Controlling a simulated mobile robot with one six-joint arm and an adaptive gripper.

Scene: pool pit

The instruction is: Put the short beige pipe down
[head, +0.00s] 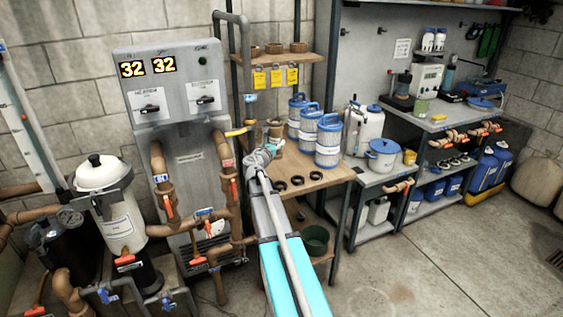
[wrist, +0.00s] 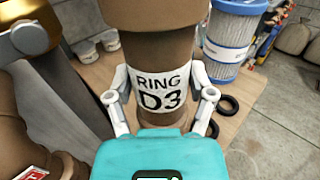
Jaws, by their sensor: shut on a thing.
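The short pipe (wrist: 158,55) looks brown and has a wide collar at its top and a white label reading "RING D3". My gripper (wrist: 160,105) is shut on it around the label, one finger on each side. The pipe stands roughly upright in the wrist view. Its lower end is hidden behind my gripper, so I cannot tell whether it touches the wooden bench.
The wooden bench (head: 318,183) carries several black rings (head: 297,180) and blue-and-white filter cartridges (head: 329,142). Labelled pieces (wrist: 87,50) lie left of the pipe.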

